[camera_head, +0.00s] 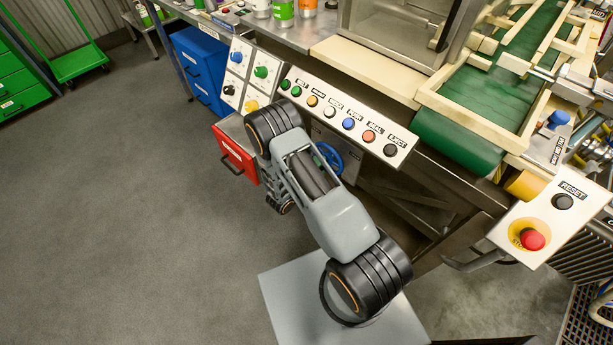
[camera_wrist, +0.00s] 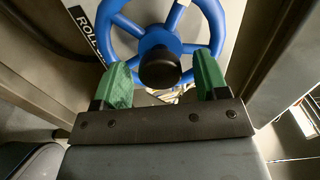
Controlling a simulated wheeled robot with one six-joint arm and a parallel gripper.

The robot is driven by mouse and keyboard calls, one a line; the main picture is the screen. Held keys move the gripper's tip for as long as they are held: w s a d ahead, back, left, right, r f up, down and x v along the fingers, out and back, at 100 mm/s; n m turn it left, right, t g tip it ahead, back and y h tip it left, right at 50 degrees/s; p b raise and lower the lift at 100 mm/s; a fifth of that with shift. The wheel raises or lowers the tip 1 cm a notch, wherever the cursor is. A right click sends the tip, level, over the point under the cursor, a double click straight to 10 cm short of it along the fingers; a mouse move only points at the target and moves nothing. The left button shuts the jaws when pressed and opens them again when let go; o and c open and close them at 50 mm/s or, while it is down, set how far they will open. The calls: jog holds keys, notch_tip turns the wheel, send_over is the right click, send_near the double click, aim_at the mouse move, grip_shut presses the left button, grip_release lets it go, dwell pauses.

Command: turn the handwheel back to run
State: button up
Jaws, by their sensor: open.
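The blue handwheel (camera_wrist: 206,19) fills the upper part of the wrist view. It has a blue rim, spokes and a black hub knob (camera_wrist: 160,68) at its middle. In the head view the handwheel (camera_head: 331,157) shows only in part, below the button panel and behind my arm. My gripper (camera_wrist: 164,78) has two green fingers, spread apart, with nothing held between them. The fingertips lie at the lower part of the wheel, one to each side of the knob; whether they touch the rim I cannot tell. A label beginning "ROLL" (camera_wrist: 88,35) is beside the wheel, partly cut off.
A panel with several coloured buttons (camera_head: 343,118) runs above the handwheel. A red drawer box (camera_head: 236,150) stands left of my arm. A green conveyor belt (camera_head: 510,75) and a red stop button (camera_head: 532,239) are at the right. Dark frame members flank my gripper closely.

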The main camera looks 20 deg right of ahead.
jog(key=v, duration=1.3)
jog(key=shift+d, duration=0.15)
jog(key=s+d+r+m+g+y+p, duration=0.15)
jog(key=s+m+g, duration=0.25)
jog(key=m, duration=0.5)
jog(key=s+r+m+g+y, duration=0.2)
jog(key=s+m+g, duration=0.25)
jog(key=m, duration=0.35)
notch_tip(320, 180, up, 35)
jog(key=s+m+t+y+p, duration=0.1)
jog(key=m+t+y+p, duration=0.4)
jog(key=m, duration=1.8)
jog(key=y+p, duration=0.4)
jog(key=y, duration=0.4)
jog(key=shift+s+m+p, duration=0.3)
jog(key=shift+s+p, duration=0.05)
jog(key=shift+s, duration=0.05)
jog(key=shift+f, duration=0.15)
